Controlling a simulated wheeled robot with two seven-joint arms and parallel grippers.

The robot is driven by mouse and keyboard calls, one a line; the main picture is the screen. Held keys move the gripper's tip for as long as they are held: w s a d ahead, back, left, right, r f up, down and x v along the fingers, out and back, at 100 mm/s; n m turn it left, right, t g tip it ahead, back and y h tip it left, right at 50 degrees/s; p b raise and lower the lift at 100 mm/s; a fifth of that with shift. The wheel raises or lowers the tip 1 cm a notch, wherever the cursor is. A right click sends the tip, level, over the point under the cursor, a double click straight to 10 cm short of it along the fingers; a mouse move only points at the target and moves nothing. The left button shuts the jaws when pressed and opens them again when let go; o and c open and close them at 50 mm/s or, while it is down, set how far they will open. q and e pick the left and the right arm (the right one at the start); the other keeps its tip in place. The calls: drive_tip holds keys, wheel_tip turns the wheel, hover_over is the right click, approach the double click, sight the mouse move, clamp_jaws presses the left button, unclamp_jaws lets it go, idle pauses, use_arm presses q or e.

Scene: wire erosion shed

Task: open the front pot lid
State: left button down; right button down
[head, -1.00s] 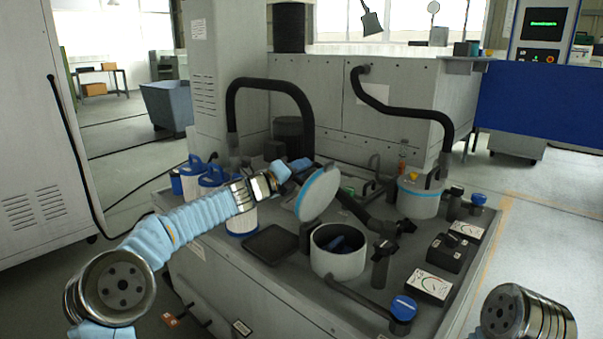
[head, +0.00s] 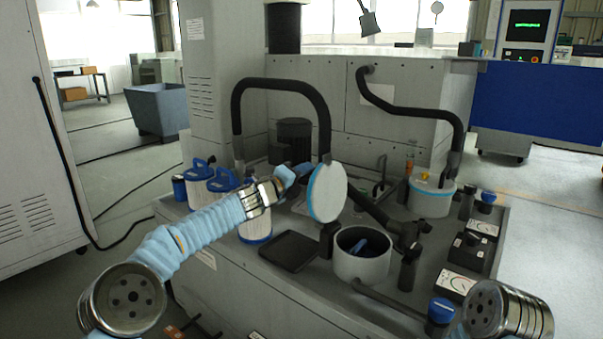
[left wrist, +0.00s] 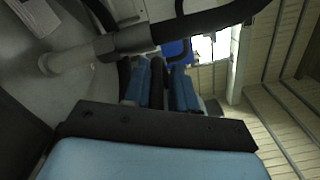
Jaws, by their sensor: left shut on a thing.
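The front pot (head: 361,262) is a light grey round pot at the front of the machine deck, uncovered, with a dark blue thing (head: 357,246) inside. Its lid (head: 328,192), a pale disc with a bright blue rim, stands nearly upright above and left of the pot mouth. My left gripper (head: 302,170) is behind the lid, on its left, and shut on the lid's handle, which is mostly hidden in the head view. In the left wrist view the blue fingers (left wrist: 160,85) are close together around something dark. My right gripper is out of view.
A second pot (head: 432,200), closed, stands behind to the right. A dark tray (head: 290,251) lies left of the front pot, and blue-topped canisters (head: 223,180) stand further left. Black hoses (head: 281,84) arch behind. Meters and knobs (head: 456,284) line the right edge.

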use_arm(q)
drive_tip(key=shift+w+f, duration=0.2)
drive_tip(key=shift+f, duration=0.85)
drive_tip(key=c, duration=1.1)
unclamp_jaws()
drive_tip(key=shift+s+r, duration=0.1)
drive_tip(key=shift+r, duration=0.1)
